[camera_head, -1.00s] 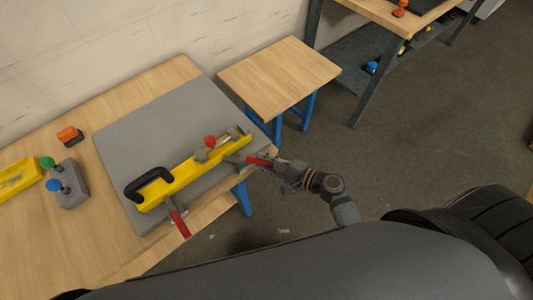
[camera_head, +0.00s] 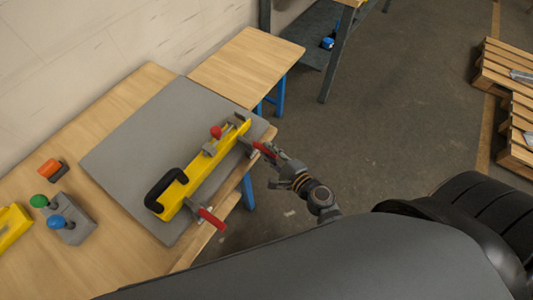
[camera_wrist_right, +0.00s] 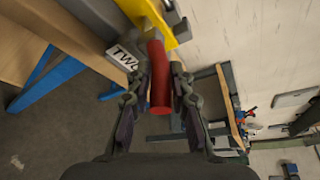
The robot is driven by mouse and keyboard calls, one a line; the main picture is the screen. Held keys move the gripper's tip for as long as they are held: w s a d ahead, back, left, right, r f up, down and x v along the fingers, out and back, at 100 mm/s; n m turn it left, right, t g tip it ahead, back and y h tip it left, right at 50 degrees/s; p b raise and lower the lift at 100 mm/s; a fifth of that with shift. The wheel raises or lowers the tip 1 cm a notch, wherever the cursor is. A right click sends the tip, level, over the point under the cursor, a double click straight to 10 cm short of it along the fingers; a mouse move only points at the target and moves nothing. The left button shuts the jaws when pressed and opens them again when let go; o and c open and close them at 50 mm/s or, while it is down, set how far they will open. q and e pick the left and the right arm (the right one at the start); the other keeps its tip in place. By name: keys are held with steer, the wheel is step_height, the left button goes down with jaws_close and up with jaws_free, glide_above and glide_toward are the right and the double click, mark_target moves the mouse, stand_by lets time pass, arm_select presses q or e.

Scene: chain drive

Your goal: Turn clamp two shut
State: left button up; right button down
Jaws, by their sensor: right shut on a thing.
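Clamp two's red handle (camera_head: 264,150) sticks out from the near side of the yellow fixture (camera_head: 206,168), by its right end. My right gripper (camera_head: 276,156) is shut on this handle. In the right wrist view the red handle (camera_wrist_right: 159,78) lies between the two fingers of the right gripper (camera_wrist_right: 160,95), beside a white label (camera_wrist_right: 124,58) that reads "TWO", partly covered by a finger. The other red clamp handle (camera_head: 212,218) sticks out near the fixture's left end, nearly parallel to clamp two's handle. My left gripper is not in view.
The fixture lies on a grey mat (camera_head: 125,155) on the wooden bench (camera_head: 140,85). A black handle (camera_head: 163,194) and a red knob (camera_head: 216,132) stand on it. A grey block (camera_head: 70,219) with green and blue knobs is at left. A small wooden table (camera_head: 245,65) stands behind.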

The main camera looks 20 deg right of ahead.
steer(key=shift+w+r, duration=0.1)
steer(key=shift+r, duration=0.05)
stand_by(0.3)
steer(key=c, duration=1.3)
jaws_free()
steer(key=shift+c, duration=0.2)
steer(key=shift+o, duration=0.7)
steer(key=v, duration=1.2)
steer(key=shift+a, duration=0.2)
steer(key=s+d+f+n+g+h, duration=0.1)
steer(key=s+f+n+g, duration=0.15)
steer(key=f, duration=0.75)
steer(key=s+d+f+n+g+h, duration=0.15)
steer(key=f+n, duration=0.25)
steer(key=f, duration=0.5)
steer(key=s+d+f+n+g, duration=0.2)
steer(key=s+f+n+g, duration=0.1)
steer(key=f, duration=0.7)
steer(key=s+d+f+n+g+h, duration=0.2)
steer(key=s+d+f+n+g, duration=0.1)
steer(key=s+f+n, duration=0.2)
steer(key=s+d+f+n+g+h, duration=0.1)
steer(key=s+d+f+n+g, duration=0.2)
steer(key=s+f+n, duration=0.3)
steer(key=s+f, duration=0.3)
steer(key=f, duration=0.1)
steer(key=shift+d+f+h, duration=0.2)
steer(key=shift+f+h, duration=0.15)
